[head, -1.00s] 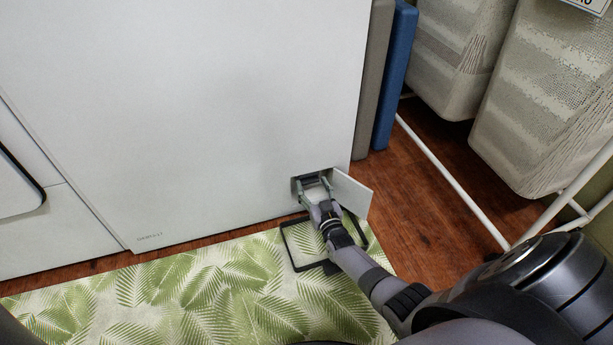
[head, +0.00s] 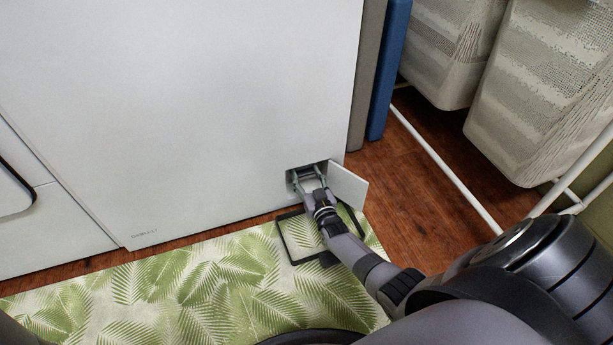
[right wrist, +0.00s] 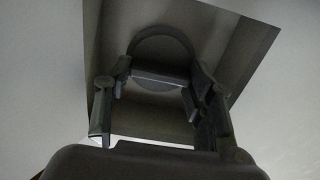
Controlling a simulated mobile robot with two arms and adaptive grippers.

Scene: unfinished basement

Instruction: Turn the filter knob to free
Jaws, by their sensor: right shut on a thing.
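The filter knob (right wrist: 160,52) is a round dark disc with a straight bar grip across it, inside a small recess low on the white appliance (head: 200,110). My right gripper (right wrist: 158,78) is shut on the knob, one finger at each end of the bar in the right wrist view. In the head view my right gripper (head: 308,177) reaches into the recess and hides most of the knob. The small flap door (head: 347,186) of the recess stands open to the right. I cannot read any knob marking. My left gripper is not in view.
Blue and grey panels (head: 388,75) stand right of the appliance. A white rack (head: 445,170) with hanging fabric bags (head: 540,95) is further right.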

